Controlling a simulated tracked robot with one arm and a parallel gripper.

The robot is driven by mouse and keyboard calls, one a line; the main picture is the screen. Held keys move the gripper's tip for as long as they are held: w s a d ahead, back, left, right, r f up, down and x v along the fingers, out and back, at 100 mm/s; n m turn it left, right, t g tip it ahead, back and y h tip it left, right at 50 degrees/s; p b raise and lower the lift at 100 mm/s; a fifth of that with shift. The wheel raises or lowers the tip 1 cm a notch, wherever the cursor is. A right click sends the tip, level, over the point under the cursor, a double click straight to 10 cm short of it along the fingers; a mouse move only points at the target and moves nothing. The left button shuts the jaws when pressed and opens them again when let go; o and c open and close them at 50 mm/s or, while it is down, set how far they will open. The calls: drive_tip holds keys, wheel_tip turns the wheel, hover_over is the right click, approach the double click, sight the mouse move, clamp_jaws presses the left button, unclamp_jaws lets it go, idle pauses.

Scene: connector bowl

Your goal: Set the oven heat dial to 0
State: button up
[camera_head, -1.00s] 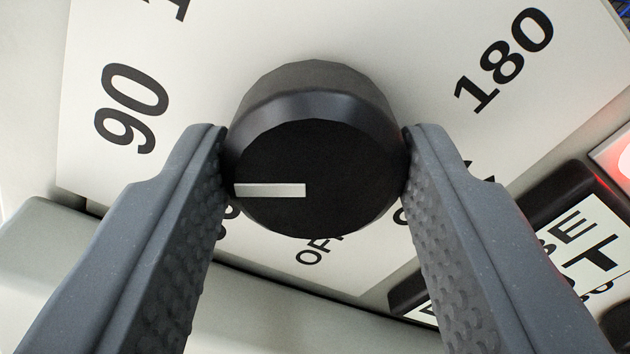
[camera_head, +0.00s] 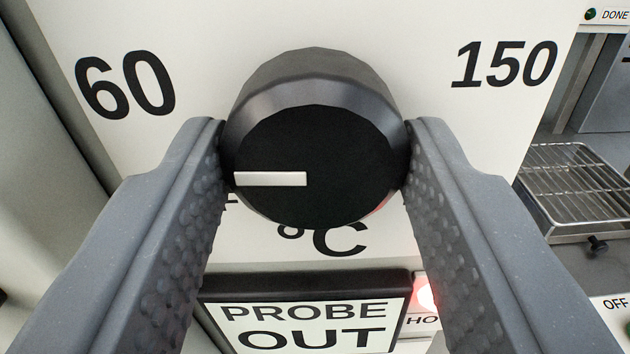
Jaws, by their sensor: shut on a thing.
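The oven heat dial (camera_head: 315,140) is a black round knob with a white pointer line (camera_head: 270,179), standing out from a white panel. The pointer points left in the picture, below the printed 60 (camera_head: 125,85). A 150 (camera_head: 505,64) is printed to the right. My gripper (camera_head: 314,165) is shut on the dial, one grey textured finger on each side of it. The left finger hides the panel where the pointer aims. Only a bit of a dark letter shows beside that finger, so I cannot read that mark. No 0 mark is readable.
A °C mark (camera_head: 323,240) is below the dial. Under it is a black-framed sign (camera_head: 305,318) reading PROBE OUT, with a red glowing light (camera_head: 427,294) beside it. A wire rack (camera_head: 578,183) is at the right, past the panel's edge.

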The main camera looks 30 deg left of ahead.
drive_tip(key=n, duration=0.5)
drive_tip(key=shift+f, duration=0.3)
drive_tip(key=shift+r+n+b, duration=0.1)
drive_tip(key=shift+n+b, duration=0.25)
drive_tip(key=shift+n, duration=0.95)
drive_tip(key=shift+a, duration=0.1)
drive_tip(key=o, duration=1)
drive_tip(key=shift+c, duration=0.2)
drive_tip(key=shift+r, duration=0.15)
drive_tip(key=shift+s, duration=0.1)
